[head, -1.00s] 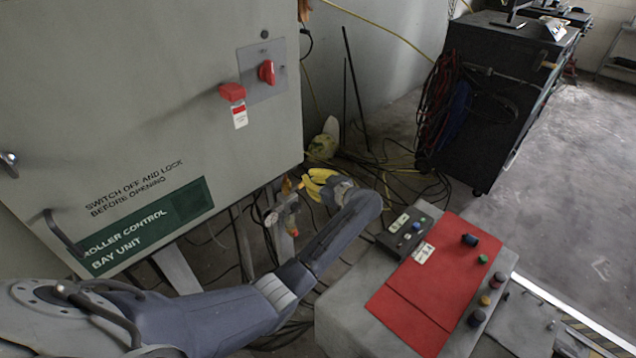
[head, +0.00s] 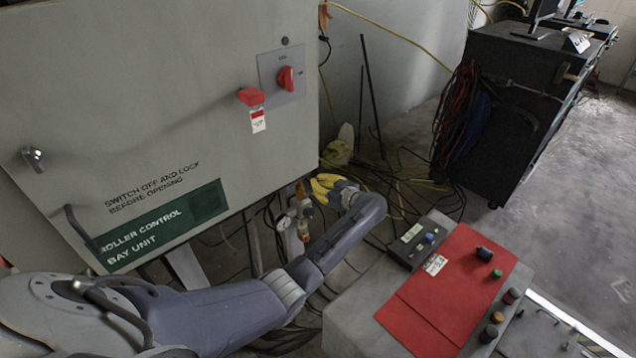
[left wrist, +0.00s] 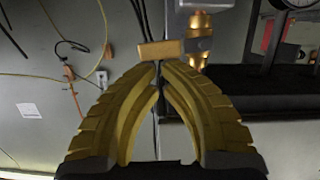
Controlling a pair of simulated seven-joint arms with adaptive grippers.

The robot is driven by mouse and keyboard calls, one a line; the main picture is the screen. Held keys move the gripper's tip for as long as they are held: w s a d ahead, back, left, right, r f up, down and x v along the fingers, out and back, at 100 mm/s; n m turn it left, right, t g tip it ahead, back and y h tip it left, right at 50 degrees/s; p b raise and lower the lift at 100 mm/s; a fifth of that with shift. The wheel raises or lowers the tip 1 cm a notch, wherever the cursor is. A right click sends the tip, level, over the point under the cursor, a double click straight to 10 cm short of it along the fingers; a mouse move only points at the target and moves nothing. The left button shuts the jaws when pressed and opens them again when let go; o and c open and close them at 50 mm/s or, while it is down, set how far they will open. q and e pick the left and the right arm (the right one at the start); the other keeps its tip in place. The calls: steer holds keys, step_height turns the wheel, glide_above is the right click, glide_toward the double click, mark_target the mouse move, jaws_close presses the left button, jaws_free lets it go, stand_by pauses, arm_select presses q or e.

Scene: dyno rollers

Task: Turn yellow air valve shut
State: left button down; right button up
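The yellow air valve handle (left wrist: 162,50) shows in the left wrist view as a flat bar across the picture, just beyond my fingertips. Brass fittings (left wrist: 200,22) and a grey body are beside it. In the head view the valve handle (head: 300,190) is a small orange-yellow piece below the cabinet, above the pipe fittings (head: 303,232). My left gripper (head: 316,188), with yellow fingers, is right beside it. In the left wrist view the fingertips (left wrist: 160,66) meet and look shut, at or touching the bar's near edge. No gripped thing shows between them. My right gripper is out of view.
The grey control cabinet (head: 150,100) with red switches stands above and left of the valve. A red-topped control console (head: 450,290) is to the right of my left forearm. Cables lie on the floor behind the gripper. A black cart (head: 510,110) stands farther back.

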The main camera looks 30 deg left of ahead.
arm_select(q)
steer(key=shift+w+d+f+m, duration=0.15)
steer(key=shift+f+m, duration=0.3)
steer(key=shift+m, duration=0.05)
steer(key=shift+f, duration=0.1)
